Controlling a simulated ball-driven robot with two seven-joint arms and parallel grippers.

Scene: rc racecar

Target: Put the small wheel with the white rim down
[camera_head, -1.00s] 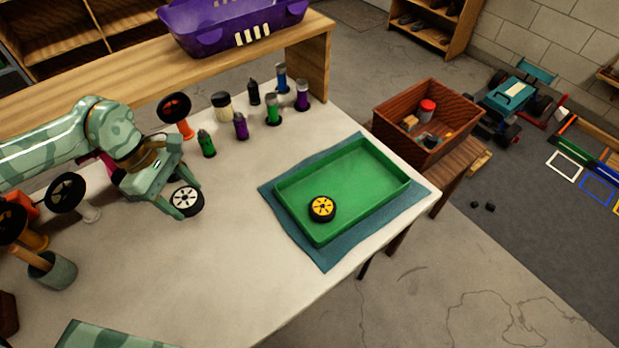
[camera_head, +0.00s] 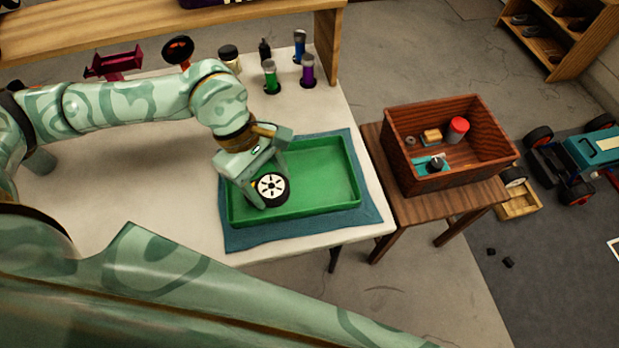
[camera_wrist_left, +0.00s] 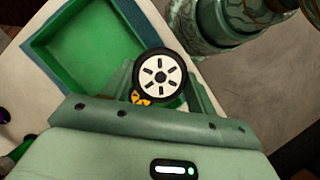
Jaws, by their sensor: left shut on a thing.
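The small wheel with the white rim (camera_head: 273,188) has a black tyre and is held in my left gripper (camera_head: 266,182) over the left part of the green tray (camera_head: 322,196). In the left wrist view the wheel (camera_wrist_left: 159,75) sits between the fingers, its rim facing the camera. A wheel with a yellow rim (camera_wrist_left: 140,98) is mostly hidden behind it and the fingers. I cannot tell whether the two wheels touch, or whether the held wheel touches the tray. My right gripper is not in view.
The tray lies on a blue mat (camera_head: 240,238) at the table's right end. Its right half is empty. Paint bottles (camera_head: 271,77) stand behind it. A wooden crate (camera_head: 452,182) with small items stands on a stool to the right.

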